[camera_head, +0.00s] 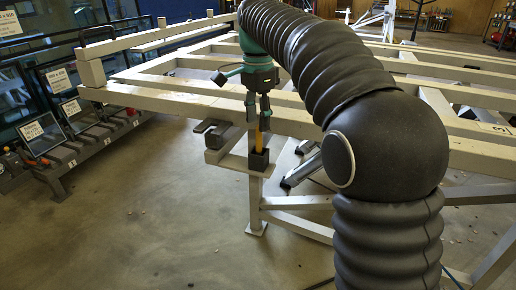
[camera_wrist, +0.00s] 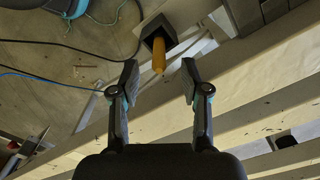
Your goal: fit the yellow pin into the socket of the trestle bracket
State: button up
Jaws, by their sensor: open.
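The yellow pin (camera_head: 259,138) stands upright with its lower end inside the dark square socket (camera_head: 259,161) of the trestle bracket (camera_head: 232,160). In the wrist view the pin (camera_wrist: 158,56) sticks out of the socket (camera_wrist: 170,33) towards the camera. How deep it sits is hidden inside the socket. My gripper (camera_head: 258,108) is above the pin, pointing down. In the wrist view my gripper (camera_wrist: 159,80) is open, with one finger on each side of the pin's line and clear gaps to it. Nothing is held.
The pale trestle frame (camera_head: 190,103) runs close behind the bracket, with long beams and crossbars. A dark clamp-like part (camera_head: 215,134) sits on the bracket's left end. A rack with labelled panels (camera_head: 75,125) stands at left. The floor (camera_head: 150,220) in front is mostly clear.

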aim_at(259, 151)
jog(key=shift+d+f+b, duration=0.15)
jog(key=shift+f+b, duration=0.2)
jog(key=shift+f, duration=1.5)
grip_shut()
jog(key=shift+w+r, duration=0.1)
